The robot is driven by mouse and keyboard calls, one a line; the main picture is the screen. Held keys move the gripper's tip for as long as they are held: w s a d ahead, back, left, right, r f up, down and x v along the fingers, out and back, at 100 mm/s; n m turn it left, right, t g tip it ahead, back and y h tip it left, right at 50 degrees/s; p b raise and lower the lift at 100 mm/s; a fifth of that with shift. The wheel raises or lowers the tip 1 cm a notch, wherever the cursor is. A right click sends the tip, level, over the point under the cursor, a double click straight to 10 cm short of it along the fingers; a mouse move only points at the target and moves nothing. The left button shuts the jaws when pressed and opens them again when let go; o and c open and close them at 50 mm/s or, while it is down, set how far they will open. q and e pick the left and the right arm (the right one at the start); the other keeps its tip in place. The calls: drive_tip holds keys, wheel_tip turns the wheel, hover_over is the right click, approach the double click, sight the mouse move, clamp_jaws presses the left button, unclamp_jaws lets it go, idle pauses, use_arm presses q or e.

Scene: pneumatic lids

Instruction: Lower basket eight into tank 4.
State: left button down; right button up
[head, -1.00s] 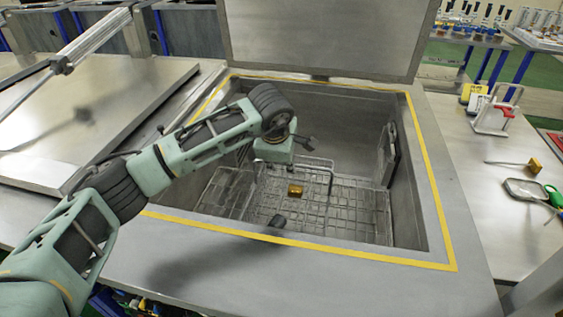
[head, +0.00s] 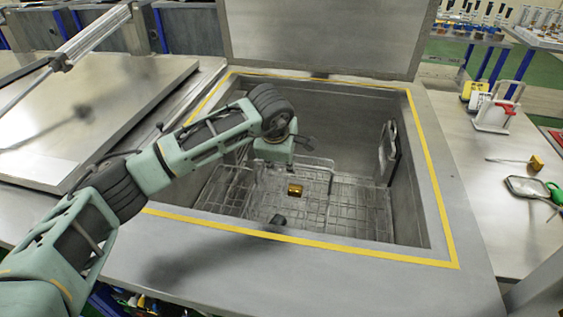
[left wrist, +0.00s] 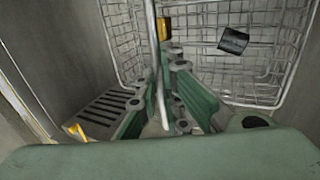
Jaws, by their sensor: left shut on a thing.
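A wire basket (head: 325,212) sits low inside the open steel tank (head: 443,215), which has a yellow line around its rim. The basket carries a yellow tag (head: 295,190) and a dark tag (head: 278,220); I cannot read a number on either. My left gripper (head: 276,152) reaches down into the tank. In the left wrist view its green fingers (left wrist: 168,112) are shut on the basket's upright handle rod (left wrist: 153,40), with the mesh walls (left wrist: 275,65) beyond. I cannot tell whether the basket touches the tank floor. My right gripper is not in view.
The tank's lid (head: 320,38) stands open behind it. A closed lid (head: 95,120) with a gas strut lies at the left. On the right bench stand a white rack (head: 493,115), a magnifier (head: 528,189) and small tools. A dark fitting (head: 388,150) is on the tank's right wall.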

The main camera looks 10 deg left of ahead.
use_arm(q)
drive_tip(key=shift+w+r, duration=0.1)
drive_tip(key=c, duration=1.8)
unclamp_jaws()
drive_tip(key=shift+c, duration=0.2)
drive_tip(key=shift+s+f, duration=0.2)
drive_tip(key=shift+f, duration=0.1)
drive_tip(key=w+r+p+v, duration=0.1)
drive_tip(key=w+p+v, duration=0.1)
drive_tip(key=v, duration=0.9)
drive_tip(key=w+r+p+v, duration=0.1)
drive_tip(key=p+v, duration=0.3)
drive_tip(key=v, duration=0.8)
drive_tip(key=shift+w+r+p, duration=0.2)
drive_tip(key=shift+w+p, duration=0.15)
drive_tip(key=shift+w, duration=0.45)
